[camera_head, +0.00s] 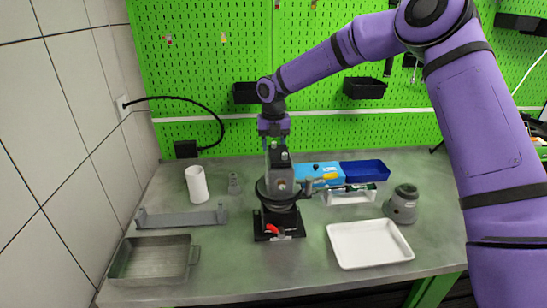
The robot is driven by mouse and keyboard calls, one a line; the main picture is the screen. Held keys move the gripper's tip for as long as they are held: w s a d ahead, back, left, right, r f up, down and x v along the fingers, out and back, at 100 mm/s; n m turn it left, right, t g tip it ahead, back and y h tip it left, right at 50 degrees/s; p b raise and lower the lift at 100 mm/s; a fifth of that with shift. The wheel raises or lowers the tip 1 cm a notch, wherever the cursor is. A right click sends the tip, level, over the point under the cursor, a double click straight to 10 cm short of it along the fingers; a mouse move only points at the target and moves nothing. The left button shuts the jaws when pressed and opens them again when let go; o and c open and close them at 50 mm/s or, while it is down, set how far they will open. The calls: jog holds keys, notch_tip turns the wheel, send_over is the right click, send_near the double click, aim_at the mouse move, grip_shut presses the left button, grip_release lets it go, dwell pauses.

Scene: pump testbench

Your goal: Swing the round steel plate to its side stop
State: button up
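The pump test stand (279,218) stands near the middle of the bench, on a black base with a red part at its front. A dark grey round plate (264,193) sits around its upper part, partly hidden by the grey block in front of it. I cannot make out its side stop. My gripper (277,150) points down from the purple arm, right above the top of the stand. Its fingers are small and overlap the stand's top knob, so I cannot tell whether they touch it or are open or shut.
A white tray (369,244) lies at the front right, with a grey round pot (403,204) behind it. Blue bins (364,171) stand behind right. A white cylinder (197,184), a grey bracket (181,218) and a metal tray (151,261) are on the left. The front middle is clear.

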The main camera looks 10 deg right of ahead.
jog(key=shift+r, duration=1.85)
jog(key=s+d+r+m+t+h, duration=0.1)
jog(key=s+d+r+m, duration=0.6)
jog(key=s+r+m, duration=0.3)
jog(key=s+d+r+m+t+h, duration=0.1)
jog(key=s+d+r+m+t, duration=0.1)
jog(key=s+d+r+m, duration=0.75)
jog(key=s+d+m+t+y, duration=0.1)
jog(key=s+d+m, duration=0.1)
jog(key=s+m, duration=0.6)
jog(key=s+d+f+m+t+y, duration=0.1)
jog(key=s+d+m, duration=0.2)
jog(key=s+m, duration=0.5)
jog(key=s, duration=0.9)
jog(key=shift+d, duration=0.2)
jog(key=shift+f, duration=0.1)
